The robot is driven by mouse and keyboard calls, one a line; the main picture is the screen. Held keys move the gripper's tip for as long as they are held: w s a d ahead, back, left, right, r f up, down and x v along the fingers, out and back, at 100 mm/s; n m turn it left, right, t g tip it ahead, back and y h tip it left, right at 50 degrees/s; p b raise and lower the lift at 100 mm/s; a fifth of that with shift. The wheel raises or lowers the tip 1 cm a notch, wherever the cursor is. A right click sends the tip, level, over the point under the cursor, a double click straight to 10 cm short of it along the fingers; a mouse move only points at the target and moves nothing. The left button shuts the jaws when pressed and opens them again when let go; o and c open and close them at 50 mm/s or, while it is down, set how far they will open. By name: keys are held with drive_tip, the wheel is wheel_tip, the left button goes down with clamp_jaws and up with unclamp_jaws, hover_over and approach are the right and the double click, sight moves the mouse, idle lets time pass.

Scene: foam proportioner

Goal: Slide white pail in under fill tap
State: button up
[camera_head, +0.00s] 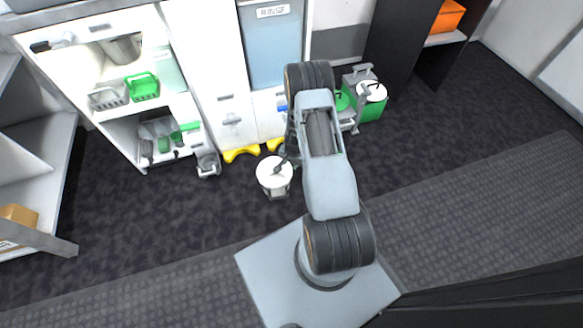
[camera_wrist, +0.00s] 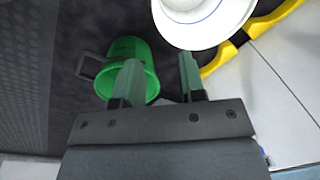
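The white pail (camera_head: 268,180) stands on the dark floor in front of the cabinet; its round white top shows at the top of the wrist view (camera_wrist: 205,28). My gripper (camera_wrist: 160,78) is open, with its two fingers apart and nothing clearly held between them. The white pail lies beyond the fingertips, mostly past the right finger. In the head view my arm hides most of the gripper. A small blue part (camera_head: 282,107) on the cabinet front may belong to the fill tap, but my arm partly covers that area and I cannot tell.
A green pail (camera_wrist: 130,50) with a grey handle is partly behind the left finger. Yellow feet (camera_head: 241,154) edge the cabinet base. A green bucket with a white top (camera_head: 370,108) stands right of my arm.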

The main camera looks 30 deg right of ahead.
sight(289, 178)
drive_tip(key=shift+f, duration=0.35)
drive_tip(key=f+b, duration=0.2)
drive_tip(key=f, duration=0.2)
drive_tip(key=f+b, duration=0.2)
drive_tip(key=f, duration=0.3)
drive_tip(key=w+f+b, duration=0.1)
drive_tip(key=f+b, duration=0.1)
drive_tip(key=f, duration=0.2)
drive_tip(key=shift+a+f, duration=0.35)
drive_tip(key=shift+a, duration=0.05)
drive_tip(key=shift+c, duration=0.5)
clamp_jaws()
